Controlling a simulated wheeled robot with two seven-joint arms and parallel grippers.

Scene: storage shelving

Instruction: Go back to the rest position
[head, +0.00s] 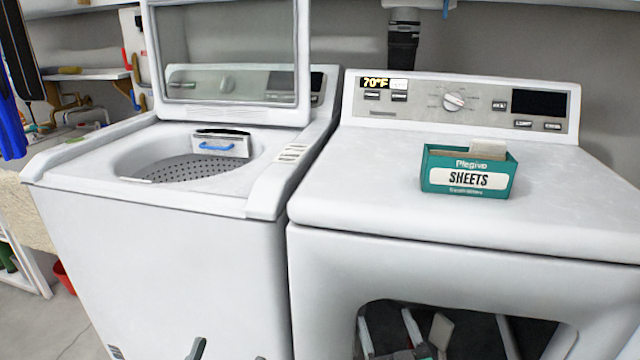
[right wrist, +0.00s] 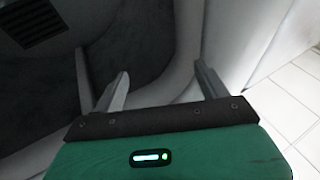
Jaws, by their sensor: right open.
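My right gripper (head: 424,320) shows at the bottom of the head view, in front of the dryer's dark opening. Its two fingers also show in the right wrist view (right wrist: 163,86), spread apart with nothing between them. Behind them are the dark drum interior (right wrist: 150,40) and the pale opening rim. Two grey tips at the bottom edge of the head view appear to be my left gripper (head: 228,352), in front of the washer. They stand apart; the rest of that gripper is cut off.
The white dryer (head: 370,200) carries a teal box of sheets (head: 468,172) on its top. The washer (head: 160,250) stands beside it with its lid (head: 228,50) raised. A red bucket (head: 64,278) is on the floor at left. Tiled floor (right wrist: 285,115) shows right of the dryer.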

